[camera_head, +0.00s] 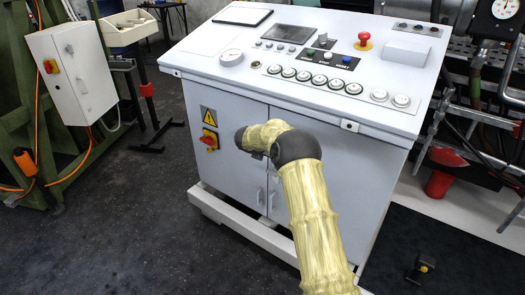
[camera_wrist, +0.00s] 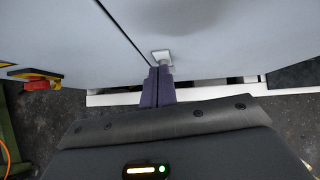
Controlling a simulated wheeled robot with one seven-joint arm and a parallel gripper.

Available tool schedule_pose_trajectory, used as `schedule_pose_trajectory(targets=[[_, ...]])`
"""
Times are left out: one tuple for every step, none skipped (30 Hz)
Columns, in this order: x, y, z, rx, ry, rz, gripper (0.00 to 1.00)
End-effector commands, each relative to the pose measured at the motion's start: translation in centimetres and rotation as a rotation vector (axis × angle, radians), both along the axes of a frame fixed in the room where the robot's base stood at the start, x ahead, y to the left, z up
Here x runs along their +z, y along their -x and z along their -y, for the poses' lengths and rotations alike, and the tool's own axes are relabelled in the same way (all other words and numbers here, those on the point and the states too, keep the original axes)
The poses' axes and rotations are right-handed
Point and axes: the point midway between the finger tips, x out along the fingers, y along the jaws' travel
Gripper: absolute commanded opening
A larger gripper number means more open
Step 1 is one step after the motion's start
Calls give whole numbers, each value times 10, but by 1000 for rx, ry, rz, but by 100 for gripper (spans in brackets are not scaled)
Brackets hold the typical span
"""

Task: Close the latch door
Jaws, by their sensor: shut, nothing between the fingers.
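The grey-white control cabinet has two front doors, a left door (camera_head: 226,150) and a right door (camera_head: 325,180), meeting at a vertical seam. In the wrist view, a dark line separates the left door (camera_wrist: 60,40) from the right door (camera_wrist: 220,35). A small pale latch handle (camera_wrist: 160,55) sits at the seam's lower end. My gripper (camera_wrist: 158,72) has purple fingers, shut and empty, right at the latch handle; I cannot tell whether they touch it. Whether either door stands slightly ajar is unclear.
A red-yellow switch (camera_head: 209,139) is on the left door. A green frame with a white box (camera_head: 75,70) stands left; machinery with hoses stands right. The dark floor (camera_head: 120,220) at front left is clear.

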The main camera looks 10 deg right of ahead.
Motion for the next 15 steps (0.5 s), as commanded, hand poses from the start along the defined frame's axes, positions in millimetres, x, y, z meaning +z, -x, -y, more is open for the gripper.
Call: schedule_pose_trajectory(targets=[[9,5,-10,8,-1,-2,0],[13,8,-13,8,-1,-2,0],[18,12,-16,6,0,-2,0],[22,15,-17,3,0,-2,0],[26,18,-19,1,0,-3,0],[30,21,-20,-2,0,-3,0],[33,23,-21,-4,0,-4,0],[36,25,-22,-5,0,-4,0],[39,28,-24,-8,-1,-3,0],[41,29,-25,-8,-2,-4,0],[42,30,-25,-10,-2,-4,0],[43,32,-26,-11,-1,-4,0],[44,32,-26,-11,-1,-6,0],[44,32,-26,-12,-2,-5,0],[44,33,-26,-12,-2,-5,0]])
